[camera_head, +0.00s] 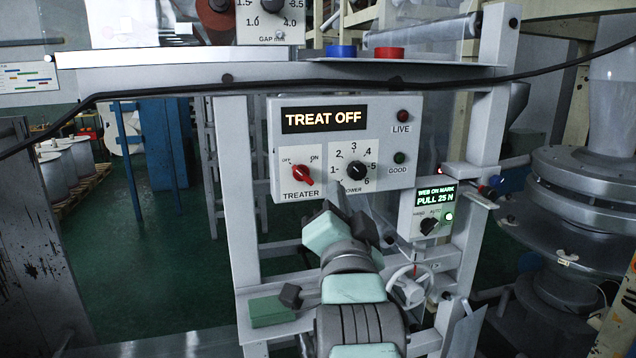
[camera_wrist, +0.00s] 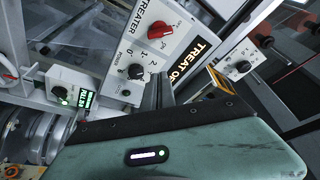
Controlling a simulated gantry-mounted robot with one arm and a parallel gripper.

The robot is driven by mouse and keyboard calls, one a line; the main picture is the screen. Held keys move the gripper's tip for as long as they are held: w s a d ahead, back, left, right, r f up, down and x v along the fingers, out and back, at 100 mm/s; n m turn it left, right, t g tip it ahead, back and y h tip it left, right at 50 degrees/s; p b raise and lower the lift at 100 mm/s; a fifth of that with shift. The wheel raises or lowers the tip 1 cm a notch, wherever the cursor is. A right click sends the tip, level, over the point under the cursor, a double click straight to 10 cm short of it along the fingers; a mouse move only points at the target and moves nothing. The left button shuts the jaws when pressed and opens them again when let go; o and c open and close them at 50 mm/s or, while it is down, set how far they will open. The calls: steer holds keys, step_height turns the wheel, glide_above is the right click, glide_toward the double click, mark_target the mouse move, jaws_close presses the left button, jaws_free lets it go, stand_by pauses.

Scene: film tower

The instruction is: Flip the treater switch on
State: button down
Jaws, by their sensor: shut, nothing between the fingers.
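The treater switch is a red knob (camera_head: 302,175) on the grey control panel, between the small OFF and ON labels. It appears turned toward OFF, at upper left. It also shows in the wrist view (camera_wrist: 160,29). My gripper (camera_head: 336,196) is below and right of the red knob, in front of the panel's lower edge. In the wrist view its fingers (camera_wrist: 160,90) are shut and empty, close to the black power dial and apart from the red knob.
The black power dial (camera_head: 356,170) sits right of the red knob. Red and green lamps (camera_head: 401,157) are at the panel's right. A smaller box (camera_head: 428,209) reads PULL 25 N, above a handwheel (camera_head: 409,290). A black cable (camera_head: 250,87) crosses above the panel.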

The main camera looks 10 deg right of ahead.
mark_target(303, 175)
steer(key=p+x, duration=0.1)
steer(key=x, duration=0.8)
steer(key=shift+w+r, duration=0.25)
steer(key=shift+w, duration=0.1)
steer(key=shift+w+a+f+p, duration=0.2)
steer(key=shift+a+f+p, duration=0.05)
steer(key=shift+p, duration=0.05)
steer(key=shift+s+a+f, duration=0.25)
steer(key=shift+a+f, duration=0.9)
steer(key=shift+f, duration=0.1)
